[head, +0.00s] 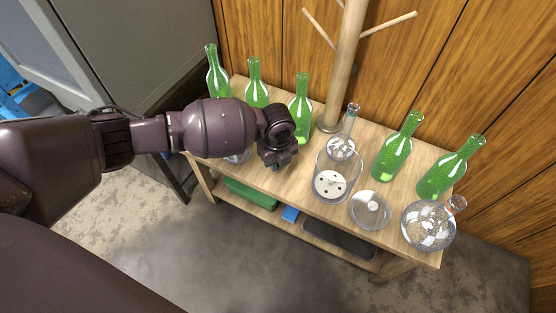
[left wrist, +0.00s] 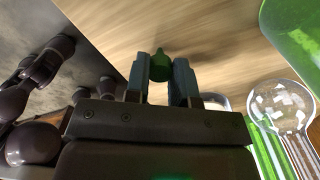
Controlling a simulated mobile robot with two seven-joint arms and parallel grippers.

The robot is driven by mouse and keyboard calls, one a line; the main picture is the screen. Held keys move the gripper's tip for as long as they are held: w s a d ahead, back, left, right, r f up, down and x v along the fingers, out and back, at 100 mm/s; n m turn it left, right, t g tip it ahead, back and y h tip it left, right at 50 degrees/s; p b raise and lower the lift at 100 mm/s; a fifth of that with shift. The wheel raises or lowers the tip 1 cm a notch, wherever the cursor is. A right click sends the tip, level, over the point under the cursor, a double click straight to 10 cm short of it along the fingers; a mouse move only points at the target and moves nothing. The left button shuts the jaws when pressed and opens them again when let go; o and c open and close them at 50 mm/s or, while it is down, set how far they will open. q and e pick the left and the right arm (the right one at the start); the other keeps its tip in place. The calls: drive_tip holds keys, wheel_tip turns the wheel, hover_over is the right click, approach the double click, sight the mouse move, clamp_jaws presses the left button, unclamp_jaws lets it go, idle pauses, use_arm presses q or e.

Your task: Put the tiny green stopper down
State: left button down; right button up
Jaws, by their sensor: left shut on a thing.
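The tiny green stopper (left wrist: 160,66) shows in the left wrist view, between the two fingers of my left gripper (left wrist: 162,78). The fingers are shut on it, and the wooden table top (left wrist: 190,30) lies beyond it. In the head view my left gripper (head: 277,160) is over the front part of the wooden table (head: 310,203), left of the glass beaker. The stopper is hidden there by the gripper. I cannot tell whether the stopper touches the table. My right gripper is not in view.
Several green bottles (head: 391,147) stand along the table's back. A glass beaker (head: 331,180), a glass lid or dish (head: 369,210), a round flask (head: 428,225) and a narrow-necked flask (head: 342,148) stand to the right. A wooden stand (head: 345,60) rises behind. A lower shelf holds a green box (head: 250,194).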

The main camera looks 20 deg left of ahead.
use_arm(q)
drive_tip(key=shift+f, duration=0.1)
drive_tip(key=shift+f, duration=0.1)
drive_tip(key=c, duration=1)
unclamp_jaws()
drive_tip(key=shift+o, duration=0.2)
wheel_tip(320, 180, up, 12)
drive_tip(key=p, duration=0.4)
drive_tip(key=shift+r, duration=0.25)
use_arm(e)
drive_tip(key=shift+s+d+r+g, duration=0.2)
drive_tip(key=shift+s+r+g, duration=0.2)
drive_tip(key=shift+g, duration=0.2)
